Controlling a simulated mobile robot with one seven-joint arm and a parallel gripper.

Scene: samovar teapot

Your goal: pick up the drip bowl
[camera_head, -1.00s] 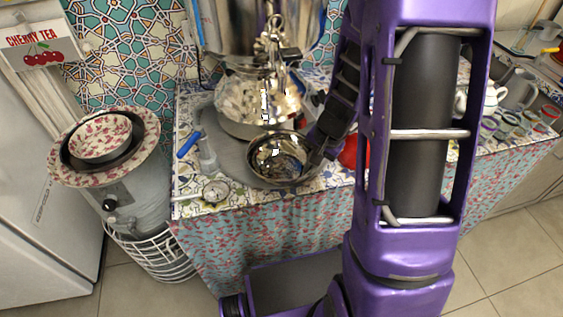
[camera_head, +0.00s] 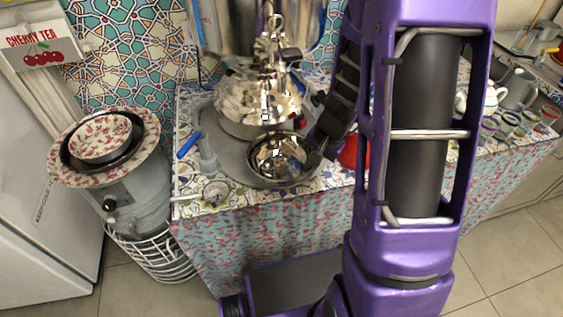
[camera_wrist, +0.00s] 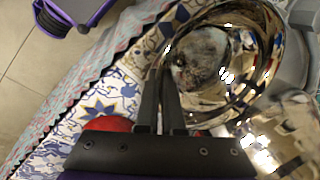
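The drip bowl (camera_head: 268,172) is a shiny metal bowl on the grey round tray (camera_head: 232,160) near the table's front edge, in front of the samovar (camera_head: 225,30). My gripper (camera_head: 314,160) reaches it from the right, at its right rim. In the wrist view my gripper's two dark fingers (camera_wrist: 165,72) are close together with their tips at the near rim of the bowl (camera_wrist: 262,60). They look shut on the rim. Any gap between bowl and tray is hard to see.
A red object (camera_head: 347,152) is partly hidden behind my arm.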

